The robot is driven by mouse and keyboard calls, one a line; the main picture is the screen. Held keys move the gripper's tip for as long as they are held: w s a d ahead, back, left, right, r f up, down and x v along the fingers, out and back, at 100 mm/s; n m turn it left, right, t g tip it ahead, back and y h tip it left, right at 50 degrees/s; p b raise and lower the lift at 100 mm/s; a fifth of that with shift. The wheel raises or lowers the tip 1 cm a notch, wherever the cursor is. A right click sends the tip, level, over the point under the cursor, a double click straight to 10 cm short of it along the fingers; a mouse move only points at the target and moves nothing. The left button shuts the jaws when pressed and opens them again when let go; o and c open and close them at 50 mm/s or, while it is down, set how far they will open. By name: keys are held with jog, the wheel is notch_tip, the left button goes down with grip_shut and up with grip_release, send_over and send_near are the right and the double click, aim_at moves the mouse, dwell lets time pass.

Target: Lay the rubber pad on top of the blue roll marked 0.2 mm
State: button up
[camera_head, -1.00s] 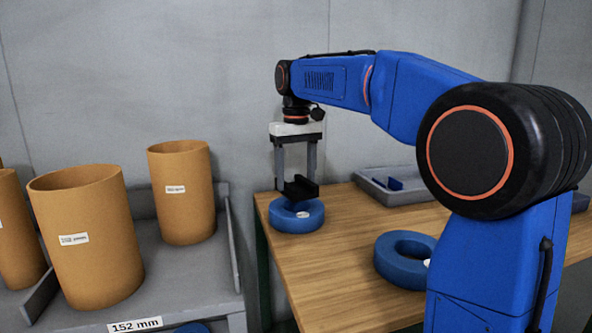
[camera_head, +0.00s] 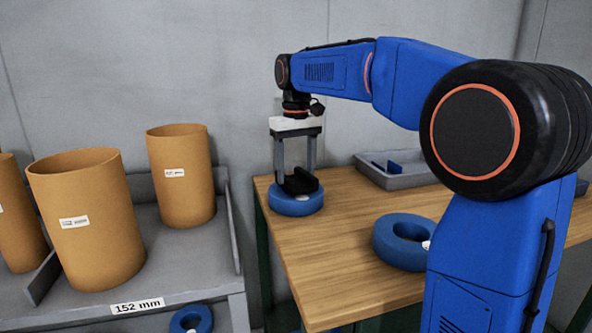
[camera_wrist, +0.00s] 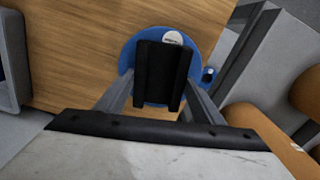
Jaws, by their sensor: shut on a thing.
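My gripper (camera_head: 298,183) is shut on the black rubber pad (camera_head: 301,184), which has raised sides like a channel. In the wrist view the pad (camera_wrist: 162,75) sits between my fingers, over a blue roll (camera_wrist: 128,58). This roll (camera_head: 296,206) lies flat near the left end of the wooden table. Its round white label is partly covered by the pad and too small to read. Whether the pad touches the roll is hard to tell. A second blue roll (camera_head: 388,245) lies nearer on the table, with its white label partly hidden by my arm.
The wooden table (camera_head: 340,280) has clear room between the rolls. A grey tray (camera_head: 400,180) with a blue piece stands at the back. Left is a grey shelf with tall orange-brown tubes (camera_head: 86,225) and a 152 mm label. Another blue roll (camera_head: 190,320) shows below it.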

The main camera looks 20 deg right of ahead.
jog(key=shift+f, duration=0.35)
jog(key=o, duration=1.2)
jog(key=shift+o, duration=0.2)
jog(key=shift+r, duration=0.1)
